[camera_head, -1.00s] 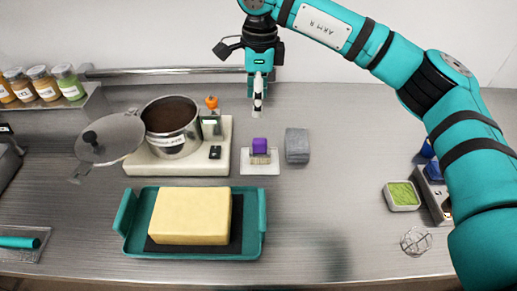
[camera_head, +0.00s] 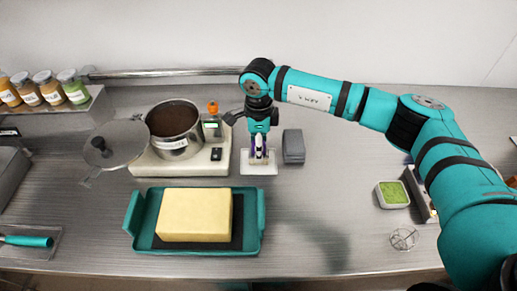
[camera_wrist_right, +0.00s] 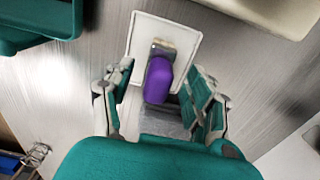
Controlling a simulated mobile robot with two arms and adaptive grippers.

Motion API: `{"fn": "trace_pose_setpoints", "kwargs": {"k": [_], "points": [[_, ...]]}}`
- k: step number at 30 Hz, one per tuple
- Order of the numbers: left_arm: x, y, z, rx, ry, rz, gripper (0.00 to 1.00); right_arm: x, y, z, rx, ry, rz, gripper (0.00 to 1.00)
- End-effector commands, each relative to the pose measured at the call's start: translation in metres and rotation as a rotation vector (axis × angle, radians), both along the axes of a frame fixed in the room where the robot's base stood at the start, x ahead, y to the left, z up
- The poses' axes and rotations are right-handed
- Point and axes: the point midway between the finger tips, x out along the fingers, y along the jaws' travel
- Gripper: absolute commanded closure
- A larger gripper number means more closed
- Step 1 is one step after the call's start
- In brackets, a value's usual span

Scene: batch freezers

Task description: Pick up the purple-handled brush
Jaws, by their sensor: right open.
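The purple-handled brush (camera_wrist_right: 158,80) stands on a small white tray (camera_wrist_right: 190,42) with its purple handle up and a pale block below it. In the head view the brush (camera_head: 253,152) is mostly hidden behind my right gripper (camera_head: 259,148), which points down over the white tray (camera_head: 259,169). In the right wrist view my right gripper (camera_wrist_right: 160,100) is open, with one finger to each side of the purple handle. I see no contact between fingers and handle. My left gripper is not in view.
A grey block (camera_head: 293,146) stands close to the right of the tray. A pot (camera_head: 173,128) sits on a cream base (camera_head: 150,162) to the left. A teal tray (camera_head: 132,225) holds a yellow block (camera_head: 195,214) in front.

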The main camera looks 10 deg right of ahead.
Motion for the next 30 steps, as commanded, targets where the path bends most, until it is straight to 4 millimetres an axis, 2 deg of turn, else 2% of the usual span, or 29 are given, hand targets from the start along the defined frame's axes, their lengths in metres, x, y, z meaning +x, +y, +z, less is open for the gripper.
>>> {"fn": "trace_pose_setpoints", "kwargs": {"k": [1,6,14,27,30], "points": [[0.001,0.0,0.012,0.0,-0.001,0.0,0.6,-0.004,0.001,-0.004,-0.001,0.006,0.0,0.44],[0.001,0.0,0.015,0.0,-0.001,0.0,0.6,-0.002,0.001,-0.025,0.0,0.002,-0.001,0.44],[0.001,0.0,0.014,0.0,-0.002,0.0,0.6,-0.002,0.001,-0.03,0.0,0.001,0.001,0.44],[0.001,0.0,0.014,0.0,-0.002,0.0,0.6,-0.002,0.001,-0.029,0.001,0.001,0.0,1.0],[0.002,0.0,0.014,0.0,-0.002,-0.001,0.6,-0.002,0.001,-0.029,0.001,0.0,0.0,1.0]]}}
